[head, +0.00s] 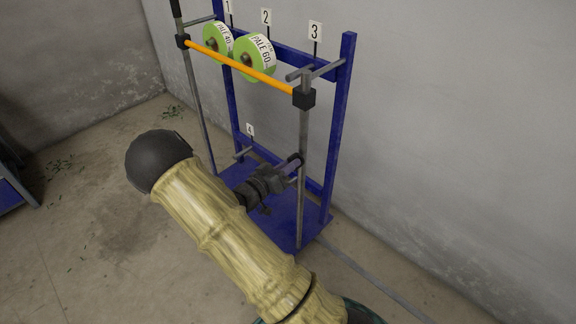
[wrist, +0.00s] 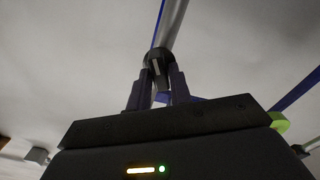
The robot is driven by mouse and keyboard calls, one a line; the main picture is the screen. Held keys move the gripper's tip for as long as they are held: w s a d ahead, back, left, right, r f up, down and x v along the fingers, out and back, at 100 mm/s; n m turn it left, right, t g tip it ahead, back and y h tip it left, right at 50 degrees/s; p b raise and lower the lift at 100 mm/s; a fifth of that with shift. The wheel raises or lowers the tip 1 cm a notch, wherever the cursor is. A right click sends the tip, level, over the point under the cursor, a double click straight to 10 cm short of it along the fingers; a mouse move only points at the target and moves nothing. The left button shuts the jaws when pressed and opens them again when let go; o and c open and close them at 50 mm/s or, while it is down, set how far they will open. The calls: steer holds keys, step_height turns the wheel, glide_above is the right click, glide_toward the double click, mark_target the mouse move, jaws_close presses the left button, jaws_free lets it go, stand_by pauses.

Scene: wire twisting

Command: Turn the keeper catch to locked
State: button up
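The keeper catch (wrist: 156,66) is a small dark collar and lever with a pale mark, on a grey post. In the wrist view my gripper (wrist: 161,80) has a dark purple finger on each side of the lever, with little gap at the tips. It looks shut on the catch, though exact contact is hard to see. In the head view my gripper (head: 291,163) reaches the lower part of the right front post (head: 303,130) of the blue rack. The catch there is mostly hidden by the fingers, and I cannot read its position.
An orange bar (head: 240,65) spans two black blocks high on the front posts. Two green spools (head: 255,57) hang behind it, labelled PALE 40 and PALE 60. Signs 1, 2 and 3 (head: 315,31) stand above; sign 4 (head: 250,130) is lower.

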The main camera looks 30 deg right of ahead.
jaws_close()
steer(key=shift+r+n+p, duration=0.15)
steer(key=shift+n+p, duration=0.25)
steer(key=shift+p, duration=0.4)
steer(key=shift+w+a+f+n+p, duration=0.1)
steer(key=shift+f+n+p, duration=0.05)
steer(key=shift+n+p, duration=2.65)
steer(key=shift+f+n+p, duration=0.15)
steer(key=shift+n+p, duration=2.55)
steer(key=shift+n, duration=0.1)
steer(key=shift+o, duration=2.3)
jaws_free()
